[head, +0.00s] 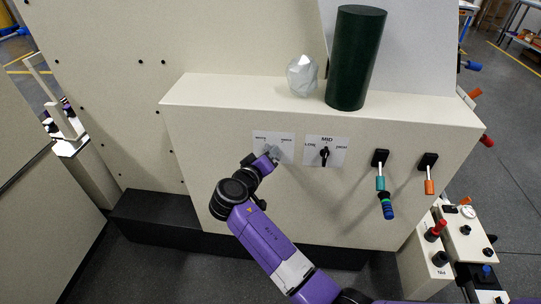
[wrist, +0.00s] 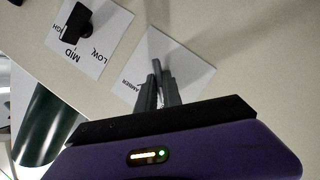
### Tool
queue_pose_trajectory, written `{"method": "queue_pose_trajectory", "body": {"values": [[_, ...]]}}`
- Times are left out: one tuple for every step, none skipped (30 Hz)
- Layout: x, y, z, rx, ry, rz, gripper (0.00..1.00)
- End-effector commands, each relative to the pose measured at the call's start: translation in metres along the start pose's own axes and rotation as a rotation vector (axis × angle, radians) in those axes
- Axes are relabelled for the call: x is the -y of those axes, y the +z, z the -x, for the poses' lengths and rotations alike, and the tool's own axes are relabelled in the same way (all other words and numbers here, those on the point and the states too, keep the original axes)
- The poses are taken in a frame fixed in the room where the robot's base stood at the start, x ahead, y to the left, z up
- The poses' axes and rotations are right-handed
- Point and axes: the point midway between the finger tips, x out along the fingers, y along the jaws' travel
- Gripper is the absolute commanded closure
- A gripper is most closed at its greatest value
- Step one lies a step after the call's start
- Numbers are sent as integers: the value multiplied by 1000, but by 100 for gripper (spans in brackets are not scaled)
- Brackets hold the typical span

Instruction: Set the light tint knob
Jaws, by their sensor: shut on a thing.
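The light tint knob (wrist: 156,46) stands on a white label plate (head: 287,142) at the left of the panel's front face. The plate (wrist: 190,48) reads AMBER at one end in the wrist view; the other word is too small to read surely. My gripper (head: 271,155) reaches the plate from the lower left and is shut on the knob. In the wrist view its grey fingers (wrist: 159,88) close around a thin grey grip. The knob is mostly hidden in the head view, so I cannot tell its exact setting.
Right of it is a black knob (head: 324,154) on a plate marked LOW, MID, HIGH. Further right are a teal-handled lever (head: 380,181) and an orange-handled one (head: 428,185). A dark green cylinder (head: 356,60) and a pale faceted lump (head: 301,76) stand on the ledge.

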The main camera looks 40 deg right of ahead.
Motion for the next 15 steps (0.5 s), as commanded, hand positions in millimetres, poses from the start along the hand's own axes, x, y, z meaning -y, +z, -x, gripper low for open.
{"method": "queue_pose_trajectory", "body": {"values": [[1,1,0,0,-1,3,100],[1,1,0,0,-1,3,100],[1,1,0,0,-1,3,100],[1,1,0,0,-1,3,100],[1,1,0,0,-1,3,84],[1,0,0,0,-1,2,76],[1,0,0,0,-1,2,70],[1,0,0,0,-1,2,68],[0,0,0,0,-1,2,68],[0,0,0,0,-1,1,68],[0,0,0,0,-1,1,68],[0,0,0,0,-1,1,68],[0,0,0,0,-1,1,68],[0,0,0,0,-1,1,68],[0,0,0,0,-1,0,68]]}}
